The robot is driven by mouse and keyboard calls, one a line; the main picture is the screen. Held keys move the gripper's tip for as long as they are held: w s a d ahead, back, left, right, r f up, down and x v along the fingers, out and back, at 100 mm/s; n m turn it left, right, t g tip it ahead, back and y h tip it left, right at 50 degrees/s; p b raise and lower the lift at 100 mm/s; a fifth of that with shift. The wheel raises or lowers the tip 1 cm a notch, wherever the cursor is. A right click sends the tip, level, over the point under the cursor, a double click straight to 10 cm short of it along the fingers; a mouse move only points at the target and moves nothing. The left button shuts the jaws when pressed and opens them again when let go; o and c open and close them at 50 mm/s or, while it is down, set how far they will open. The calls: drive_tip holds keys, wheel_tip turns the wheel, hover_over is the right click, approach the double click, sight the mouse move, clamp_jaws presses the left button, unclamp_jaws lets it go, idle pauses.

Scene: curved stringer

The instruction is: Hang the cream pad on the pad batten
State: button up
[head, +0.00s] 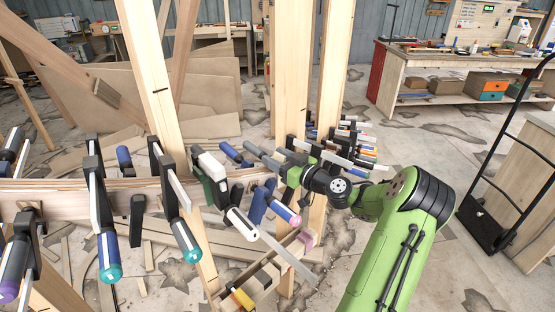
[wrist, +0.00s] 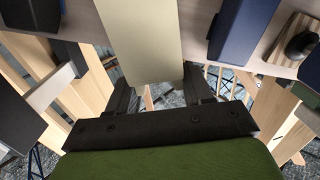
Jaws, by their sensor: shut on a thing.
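My gripper (wrist: 162,84) is shut on the cream pad (wrist: 140,35), a flat pale piece that runs up from between its two black fingers in the wrist view. In the head view my green and black hand (head: 294,174) is among the clamps at the right end of the curved wooden stringer (head: 65,197), and the held pad cannot be made out clearly. A low wooden piece (head: 262,280) with small coloured blocks shows below; I cannot tell if it is the pad batten.
Several clamps hang along the stringer, one with a teal-tipped handle (head: 109,257), crowding both sides of the hand. Upright posts (head: 152,65) stand behind. Dark blue pieces (wrist: 240,30) lie close right of the pad. A black hand truck (head: 492,220) stands at right.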

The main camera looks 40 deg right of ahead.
drive_tip(key=shift+r+p, duration=1.95)
drive_tip(key=shift+r, duration=2.15)
drive_tip(key=shift+c, duration=0.5)
drive_tip(key=shift+f, duration=0.1)
